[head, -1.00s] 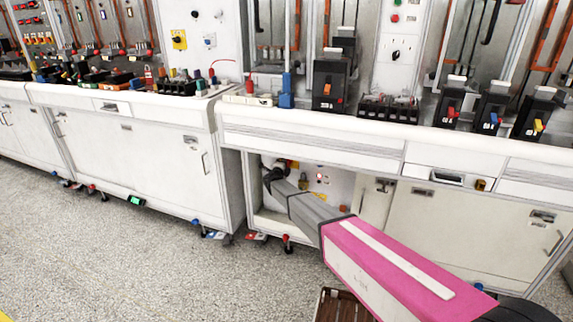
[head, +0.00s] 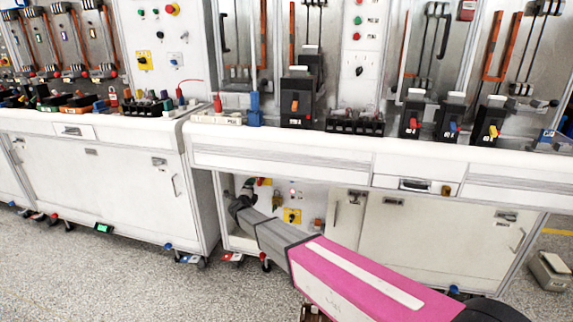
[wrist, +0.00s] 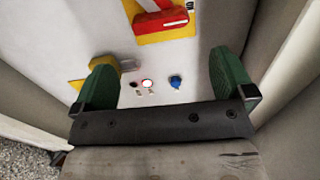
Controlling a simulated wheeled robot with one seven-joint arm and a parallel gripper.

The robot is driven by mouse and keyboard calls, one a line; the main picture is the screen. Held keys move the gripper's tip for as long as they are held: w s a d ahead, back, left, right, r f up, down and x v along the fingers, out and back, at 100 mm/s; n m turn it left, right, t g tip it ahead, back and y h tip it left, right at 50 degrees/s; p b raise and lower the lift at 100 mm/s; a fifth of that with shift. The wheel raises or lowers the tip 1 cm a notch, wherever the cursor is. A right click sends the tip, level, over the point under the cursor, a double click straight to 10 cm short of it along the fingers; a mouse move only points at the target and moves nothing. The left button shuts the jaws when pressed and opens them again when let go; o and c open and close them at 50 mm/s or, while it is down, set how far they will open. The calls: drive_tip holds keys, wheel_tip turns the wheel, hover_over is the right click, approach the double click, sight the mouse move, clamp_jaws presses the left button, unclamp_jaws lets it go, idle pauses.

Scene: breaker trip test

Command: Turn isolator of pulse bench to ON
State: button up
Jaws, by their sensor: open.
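A red handle (wrist: 165,20) on a yellow plate (wrist: 185,33) looks like the isolator; it is at the top of the wrist view, on the back panel of an open bay under the bench. In the head view a small part of a red and yellow plate (head: 263,181) shows beside my gripper (head: 240,197). No readable label or ON mark shows. My gripper (wrist: 165,70) is open, its two green finger pads apart with nothing between them. The handle lies beyond the fingertips, apart from them.
Pale walls stand close on both sides. Breakers (head: 297,103) line the bench top. Open floor (head: 110,275) lies in front.

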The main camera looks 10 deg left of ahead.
drive_tip(key=s+d+n+g+y, duration=0.35)
drive_tip(key=d+n, duration=0.35)
drive_tip(key=d, duration=0.5)
drive_tip(key=s+d+n+g+y, duration=0.3)
drive_tip(key=d+n, duration=0.4)
drive_tip(key=d, duration=0.6)
drive_tip(key=s+d+n+g+h, duration=0.2)
drive_tip(key=s+d+g, duration=0.3)
drive_tip(key=s+d, duration=0.7)
drive_tip(key=s+d+f+n+g+h, duration=0.1)
drive_tip(key=s+d+n+g+h, duration=0.2)
drive_tip(key=s+d, duration=1)
drive_tip(key=d+g, duration=0.3)
drive_tip(key=d, duration=0.2)
drive_tip(key=shift+d, duration=0.3)
drive_tip(key=shift+g, duration=0.25)
